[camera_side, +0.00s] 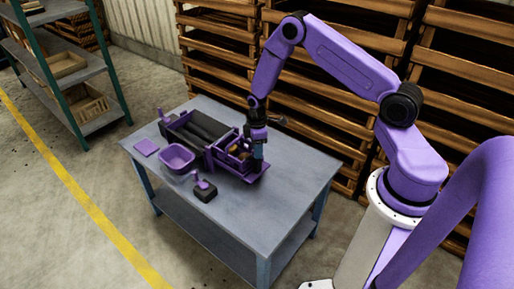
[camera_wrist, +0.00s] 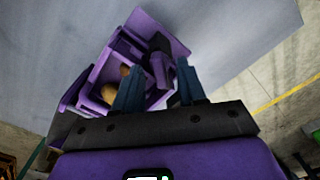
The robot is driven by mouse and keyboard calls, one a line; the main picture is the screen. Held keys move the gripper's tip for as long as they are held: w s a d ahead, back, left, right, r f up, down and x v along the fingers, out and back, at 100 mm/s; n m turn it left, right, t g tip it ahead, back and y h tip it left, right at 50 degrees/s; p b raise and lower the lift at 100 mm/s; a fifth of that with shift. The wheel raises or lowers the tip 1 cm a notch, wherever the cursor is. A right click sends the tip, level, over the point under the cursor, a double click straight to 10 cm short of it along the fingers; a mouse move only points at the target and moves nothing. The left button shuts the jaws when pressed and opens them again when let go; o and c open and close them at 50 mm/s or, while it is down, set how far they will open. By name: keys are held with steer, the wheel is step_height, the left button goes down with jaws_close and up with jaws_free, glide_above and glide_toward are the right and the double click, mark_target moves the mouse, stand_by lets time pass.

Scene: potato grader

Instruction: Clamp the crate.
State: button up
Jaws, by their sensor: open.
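The purple crate (camera_side: 226,163) sits at the right end of the grader on the table. In the wrist view the crate (camera_wrist: 92,81) holds brown potatoes (camera_wrist: 108,93). My gripper (camera_side: 258,160) is low over the right end of the crate. In the wrist view my gripper (camera_wrist: 160,82) has its two blue fingers apart. A dark and purple upright part (camera_wrist: 158,62), perhaps the clamp handle, shows between and beyond the fingers. I cannot tell whether the fingers touch it. The fingers hide part of the crate.
The grader (camera_side: 196,130) with dark rollers lies left of the crate. A purple bowl (camera_side: 177,158), a flat purple pad (camera_side: 146,147) and a dark block with a purple knob (camera_side: 205,191) stand on the table (camera_side: 240,220). The table's front right is clear. Stacked wooden crates (camera_side: 335,110) stand behind.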

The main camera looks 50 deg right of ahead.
steer(key=shift+c, duration=0.3)
jaws_close()
steer(key=shift+m, duration=0.3)
steer(key=m, duration=0.4)
steer(key=shift+m, duration=2.6)
steer(key=shift+o, duration=0.3)
jaws_free()
steer(key=shift+r, duration=0.1)
